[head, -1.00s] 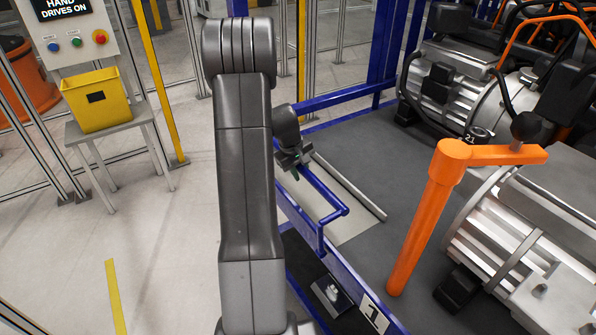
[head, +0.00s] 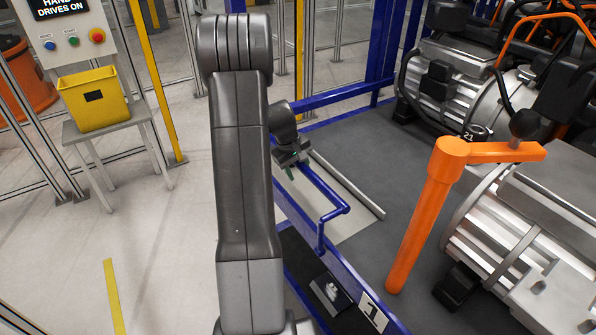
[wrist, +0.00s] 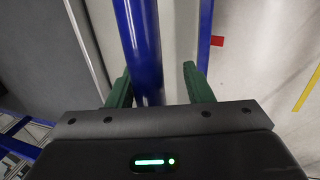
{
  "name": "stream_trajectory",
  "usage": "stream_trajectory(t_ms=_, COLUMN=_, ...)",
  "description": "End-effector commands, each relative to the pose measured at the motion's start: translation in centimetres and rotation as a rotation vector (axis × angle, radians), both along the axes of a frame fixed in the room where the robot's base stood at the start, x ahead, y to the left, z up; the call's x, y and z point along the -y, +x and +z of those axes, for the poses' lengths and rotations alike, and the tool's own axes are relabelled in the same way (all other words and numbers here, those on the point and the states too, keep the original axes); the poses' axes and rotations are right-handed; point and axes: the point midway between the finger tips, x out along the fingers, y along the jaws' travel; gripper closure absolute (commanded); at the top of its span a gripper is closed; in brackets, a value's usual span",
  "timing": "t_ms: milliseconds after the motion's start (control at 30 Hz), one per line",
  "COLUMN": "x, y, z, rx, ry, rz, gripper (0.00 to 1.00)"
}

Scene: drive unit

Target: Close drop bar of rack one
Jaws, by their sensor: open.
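A blue tubular bar (head: 326,190), seemingly the drop bar, runs from my gripper toward the front and bends down to the blue frame of rack one (head: 350,285), marked with a 1 plate (head: 373,313). My gripper (head: 289,170) is at the bar's far part, partly hidden behind my arm in the head view. In the wrist view the blue bar (wrist: 138,45) passes between the green fingers of my open gripper (wrist: 158,85). The bar is nearer the left finger, and a gap shows to the right one.
An orange post with a side arm (head: 425,220) stands right of the bar, before silver drive units (head: 515,215). A yellow bin (head: 93,98) on a grey stand and a control panel (head: 70,30) are at the left.

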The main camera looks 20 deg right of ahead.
Motion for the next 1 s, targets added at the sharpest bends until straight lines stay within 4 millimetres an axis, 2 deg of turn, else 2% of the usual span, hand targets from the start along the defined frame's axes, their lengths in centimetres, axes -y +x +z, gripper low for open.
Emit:
stream_trajectory(t_ms=167, x=-0.8, y=-0.1, z=3.0, rx=0.006, ry=-0.001, rz=0.003, gripper=0.54)
stream_trajectory(t_ms=400, x=-2.2, y=-0.6, z=8.3, rx=0.006, ry=0.001, rz=0.002, gripper=0.54)
stream_trajectory(t_ms=600, x=-3.1, y=-0.9, z=11.3, rx=0.001, ry=0.000, rz=0.002, gripper=0.54)
stream_trajectory(t_ms=767, x=-3.3, y=-1.1, z=12.3, rx=-0.001, ry=0.002, rz=0.002, gripper=0.54)
stream_trajectory(t_ms=1000, x=-3.4, y=-1.1, z=12.4, rx=-0.002, ry=0.001, rz=0.002, gripper=0.54)
